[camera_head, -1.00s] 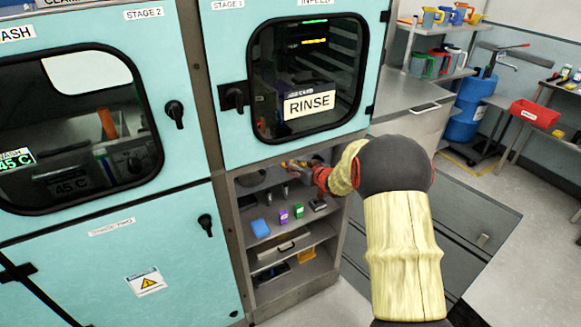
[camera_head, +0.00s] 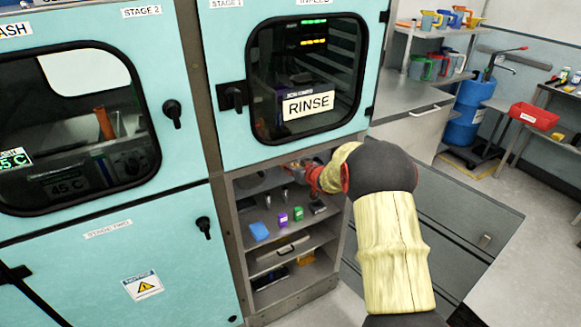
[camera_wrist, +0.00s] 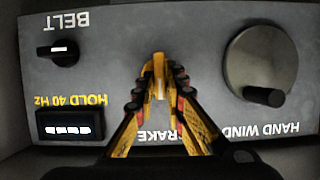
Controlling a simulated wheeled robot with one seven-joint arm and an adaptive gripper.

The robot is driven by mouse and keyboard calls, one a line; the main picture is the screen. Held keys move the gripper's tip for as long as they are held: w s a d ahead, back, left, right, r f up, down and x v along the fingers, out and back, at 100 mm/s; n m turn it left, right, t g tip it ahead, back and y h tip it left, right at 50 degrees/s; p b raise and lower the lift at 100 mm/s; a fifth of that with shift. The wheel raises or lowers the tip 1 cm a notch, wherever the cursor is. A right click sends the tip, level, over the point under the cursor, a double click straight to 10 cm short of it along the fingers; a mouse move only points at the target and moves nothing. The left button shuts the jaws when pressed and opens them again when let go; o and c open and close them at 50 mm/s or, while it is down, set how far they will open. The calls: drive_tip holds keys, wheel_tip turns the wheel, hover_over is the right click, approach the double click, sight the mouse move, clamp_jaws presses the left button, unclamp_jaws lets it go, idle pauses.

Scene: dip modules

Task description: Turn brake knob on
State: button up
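In the wrist view a grey control panel (camera_wrist: 205,50) appears upside down. My gripper (camera_wrist: 161,72) is at the middle of it, above the partly covered BRAKE label (camera_wrist: 160,136) in the picture. Its yellow and black fingers converge, with their tips close together around a small pale piece that looks like the brake knob (camera_wrist: 160,89). The fingers hide most of that knob, so its turn angle cannot be read. In the head view my gripper (camera_head: 303,167) reaches into the open bay under the RINSE door; the panel is not clear there.
On the panel are a black BELT knob (camera_wrist: 65,53), a HOLD 40 Hz display (camera_wrist: 70,125) and a round HAND WIND wheel (camera_wrist: 262,65). The bay's shelf (camera_head: 270,235) holds small blue, purple and green items. The RINSE door (camera_head: 225,140) is above.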

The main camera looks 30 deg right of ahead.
clamp_jaws()
drive_tip(key=shift+f+b, duration=0.1)
drive_tip(key=shift+b, duration=0.35)
drive_tip(key=n+t+h+b, duration=0.1)
drive_tip(key=n+h, duration=0.1)
drive_tip(key=n, duration=0.2)
drive_tip(key=a+n+t+h+b, duration=0.1)
drive_tip(key=n+h, duration=0.1)
drive_tip(key=n, duration=0.2)
drive_tip(key=f+n+t+h+b, duration=0.1)
drive_tip(key=n+h, duration=0.1)
drive_tip(key=n, duration=0.3)
drive_tip(key=shift+a+f, duration=0.1)
drive_tip(key=shift+a, duration=0.05)
idle(0.4)
drive_tip(key=shift+n+h, duration=0.3)
drive_tip(key=shift+n, duration=0.1)
drive_tip(key=o, duration=0.5)
unclamp_jaws()
